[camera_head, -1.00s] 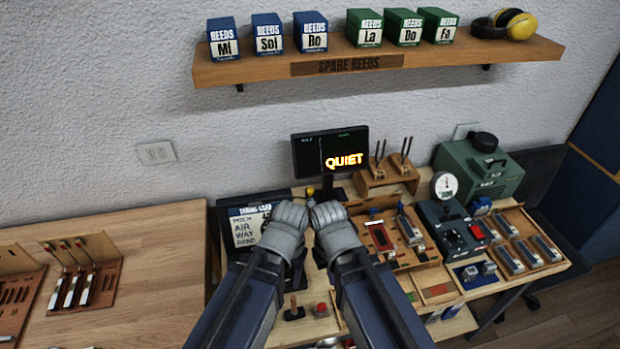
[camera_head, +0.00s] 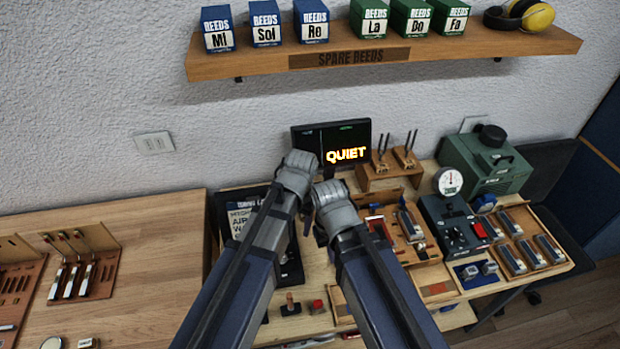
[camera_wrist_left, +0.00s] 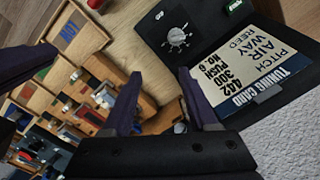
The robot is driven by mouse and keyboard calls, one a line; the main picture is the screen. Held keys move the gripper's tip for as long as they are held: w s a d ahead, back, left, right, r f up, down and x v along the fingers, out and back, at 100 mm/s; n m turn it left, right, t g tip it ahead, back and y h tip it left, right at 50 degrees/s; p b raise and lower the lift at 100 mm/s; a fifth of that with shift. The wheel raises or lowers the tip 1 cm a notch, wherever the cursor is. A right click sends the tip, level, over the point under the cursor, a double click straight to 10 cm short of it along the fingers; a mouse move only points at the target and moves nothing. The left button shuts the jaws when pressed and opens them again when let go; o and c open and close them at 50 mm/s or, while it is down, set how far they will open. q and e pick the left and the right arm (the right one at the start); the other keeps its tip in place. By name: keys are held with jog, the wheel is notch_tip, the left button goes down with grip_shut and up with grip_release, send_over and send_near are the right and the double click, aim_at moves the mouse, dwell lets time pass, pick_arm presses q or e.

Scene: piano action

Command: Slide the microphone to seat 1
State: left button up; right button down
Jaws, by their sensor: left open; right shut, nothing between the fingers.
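I cannot make out the microphone or seat 1 for certain. The bench area around my grippers is partly hidden by my arms in the head view. My left gripper (camera_head: 298,168) is just in front of the lower left of the monitor, its fingertips hidden. In the left wrist view its two fingers (camera_wrist_left: 160,76) are apart with nothing seen held between them. A small pale round thing (camera_wrist_left: 180,127) shows near the finger base there; I cannot tell what it is. My right gripper (camera_head: 326,190) is shut and empty, lower and to the right of the left one.
A monitor (camera_head: 364,139) reads "QUIET". A wooden tool rack (camera_head: 394,174), a reed block tray (camera_head: 530,252) and a green case (camera_head: 482,166) stand right. The left bench middle (camera_head: 150,240) is clear.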

pick_arm(q)
jog(key=w+d+r+p, duration=0.1)
jog(key=w, duration=0.5)
jog(key=w+d+r+m+p, duration=0.1)
jog(key=w, duration=0.6)
jog(key=w+d+r+m+p, duration=0.1)
jog(key=w+r, duration=0.1)
jog(key=w, duration=0.5)
jog(key=shift+w+d+h, duration=0.15)
jog(key=shift+d+h, duration=0.05)
jog(key=shift+h, duration=0.2)
jog(key=shift+f, duration=0.15)
notch_tip(320, 180, down, 8)
jog(key=b, duration=0.7)
jog(key=shift+r, duration=0.2)
grip_shut()
